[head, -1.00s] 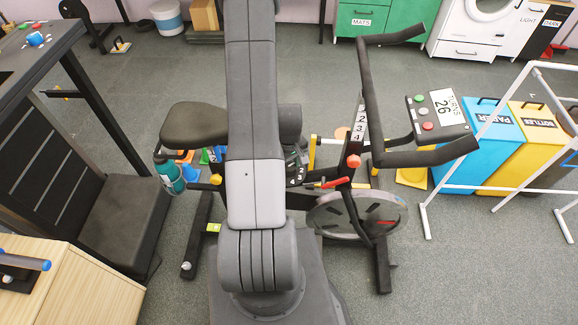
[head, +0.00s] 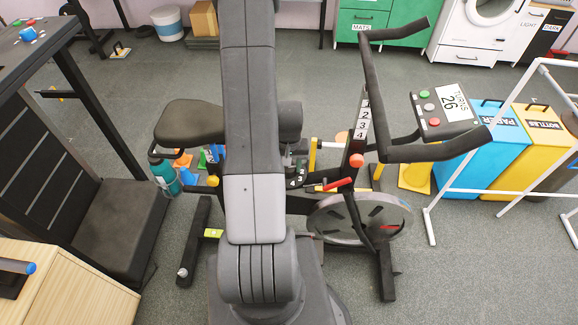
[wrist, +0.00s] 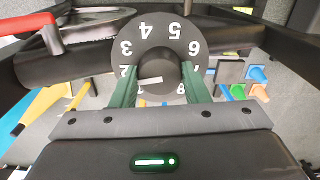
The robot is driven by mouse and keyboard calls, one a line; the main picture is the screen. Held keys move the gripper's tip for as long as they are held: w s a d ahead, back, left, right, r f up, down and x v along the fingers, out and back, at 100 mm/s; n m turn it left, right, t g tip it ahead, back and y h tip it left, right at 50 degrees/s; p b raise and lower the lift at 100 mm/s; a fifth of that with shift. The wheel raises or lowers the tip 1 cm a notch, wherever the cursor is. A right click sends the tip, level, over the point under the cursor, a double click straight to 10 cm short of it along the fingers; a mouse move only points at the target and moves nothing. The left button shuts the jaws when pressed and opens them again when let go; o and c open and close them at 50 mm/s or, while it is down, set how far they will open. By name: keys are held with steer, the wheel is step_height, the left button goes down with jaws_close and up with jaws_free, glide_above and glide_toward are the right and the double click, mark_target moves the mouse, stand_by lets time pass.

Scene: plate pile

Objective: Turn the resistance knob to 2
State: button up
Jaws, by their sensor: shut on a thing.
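The resistance knob (wrist: 158,72) is a dark round grip on a black dial (wrist: 159,42) with white numbers, on the exercise bike's frame. Its white pointer mark (wrist: 150,80) points left in the wrist view, close to the 2 and slightly below it. Exact alignment is hard to tell. My gripper (wrist: 158,88) has its two green fingers shut on the knob, one on each side. The left finger partly covers the 2. In the head view, part of the dial (head: 297,182) shows beside my arm, which hides most of the gripper.
The bike's red lever (head: 338,184) is close to the dial's right in the head view; it also shows at upper left in the wrist view (wrist: 40,36). The seat (head: 188,122), handlebars (head: 432,150) and flywheel (head: 345,220) surround my arm. Colored cones lie beyond.

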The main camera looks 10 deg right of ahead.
stand_by(0.3)
steer(key=o, duration=1)
steer(key=shift+c, duration=0.2)
steer(key=shift+r, duration=0.15)
step_height(320, 180, up, 14)
steer(key=shift+f+p, duration=0.2)
steer(key=shift+p, duration=0.2)
steer(key=shift+f, duration=0.1)
step_height(320, 180, down, 14)
steer(key=shift+r+b, duration=0.15)
steer(key=shift+b, duration=0.25)
